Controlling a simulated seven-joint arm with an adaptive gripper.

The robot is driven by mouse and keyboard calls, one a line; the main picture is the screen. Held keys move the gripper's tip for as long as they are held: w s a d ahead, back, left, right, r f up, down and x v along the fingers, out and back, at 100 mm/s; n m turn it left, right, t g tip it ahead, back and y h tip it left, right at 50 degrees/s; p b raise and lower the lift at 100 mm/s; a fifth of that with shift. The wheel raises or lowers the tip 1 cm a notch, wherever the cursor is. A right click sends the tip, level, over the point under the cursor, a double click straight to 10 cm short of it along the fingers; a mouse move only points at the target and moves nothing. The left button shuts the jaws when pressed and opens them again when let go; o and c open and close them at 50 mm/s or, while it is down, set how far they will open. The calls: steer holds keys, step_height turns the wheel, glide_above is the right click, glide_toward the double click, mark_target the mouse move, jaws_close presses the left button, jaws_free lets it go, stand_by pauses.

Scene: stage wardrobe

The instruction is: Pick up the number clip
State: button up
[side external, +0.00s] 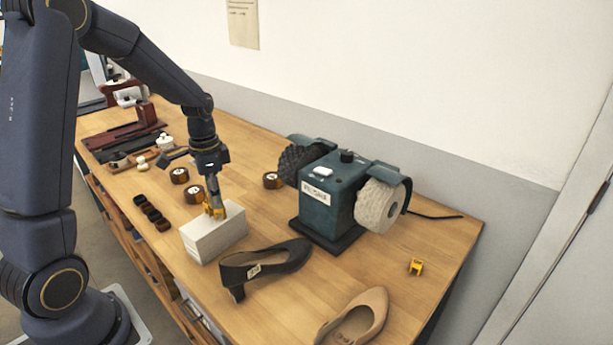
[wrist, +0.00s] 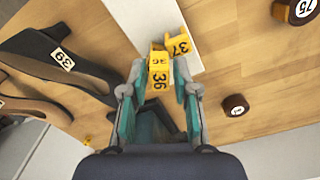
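Two yellow number clips sit on a white box (side external: 208,240). In the wrist view, one is marked 36 (wrist: 158,76) and the other, just beyond it, is marked 37 (wrist: 180,46). My gripper (wrist: 159,72) is open, with its teal-padded fingers on either side of clip 36 and small gaps showing. In the side view my gripper (side external: 214,212) points down over the box top, partly hiding the yellow clips (side external: 235,209). Another yellow clip (side external: 416,266) lies alone at the table's right; its number cannot be read.
A dark shoe (side external: 265,265) tagged 39 (wrist: 62,60) lies beside the box, with a beige shoe (side external: 358,318) nearer the front. A green grinding machine (side external: 330,205) stands behind. Brown rolls (side external: 194,194) lie behind the box. The table (side external: 290,320) is clear around the lone clip.

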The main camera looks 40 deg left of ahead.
steer(key=c, duration=0.4)
steer(key=shift+c, duration=0.2)
steer(key=shift+r, duration=0.1)
